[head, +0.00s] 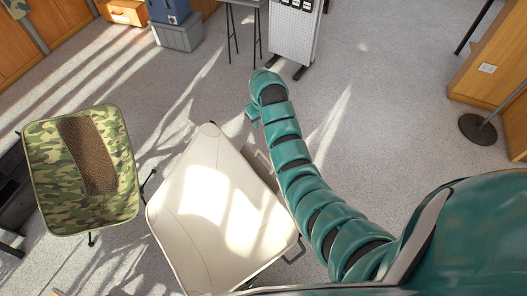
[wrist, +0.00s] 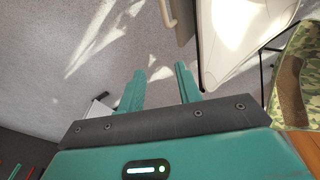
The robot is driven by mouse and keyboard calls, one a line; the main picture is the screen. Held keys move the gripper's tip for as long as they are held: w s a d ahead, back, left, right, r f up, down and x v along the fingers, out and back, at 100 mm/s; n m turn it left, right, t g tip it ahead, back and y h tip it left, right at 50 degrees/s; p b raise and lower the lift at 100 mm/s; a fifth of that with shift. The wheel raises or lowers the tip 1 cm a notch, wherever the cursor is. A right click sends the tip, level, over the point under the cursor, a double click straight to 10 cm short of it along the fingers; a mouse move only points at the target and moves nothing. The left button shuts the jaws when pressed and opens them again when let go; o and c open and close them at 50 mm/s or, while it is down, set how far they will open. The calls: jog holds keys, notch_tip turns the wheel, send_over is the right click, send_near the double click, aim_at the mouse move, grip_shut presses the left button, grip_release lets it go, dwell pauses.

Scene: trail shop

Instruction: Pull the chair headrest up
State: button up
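A cream chair (head: 215,215) with a broad fabric panel stands in the middle of the head view; part of it shows at the upper right of the wrist view (wrist: 240,40). A camouflage chair (head: 60,180) with a brown centre patch stands to its left and shows at the wrist view's right edge (wrist: 288,80). I cannot tell which part is a headrest. My gripper (wrist: 160,88) is open and empty, its two teal fingers apart over bare floor. In the head view, my arm reaches past the cream chair's right side, and the gripper is mostly hidden beyond its end.
A white pegboard stand (head: 291,35) and a dark-legged table (head: 243,4) stand at the back. A grey crate (head: 180,37) is at the back left. A wooden counter (head: 490,70) and a round post base (head: 478,129) are at the right. Floor between is clear.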

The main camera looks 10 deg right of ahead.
jog(key=s+g, duration=0.1)
jog(key=s, duration=0.2)
jog(key=b, duration=0.6)
send_over(265, 157)
notch_tip(265, 157, down, 8)
jog(key=shift+g, duration=0.3)
jog(key=shift+w+f+p, duration=0.1)
jog(key=shift+f+p, duration=1.7)
jog(key=shift+f, duration=3.25)
jog(key=shift+f, duration=0.1)
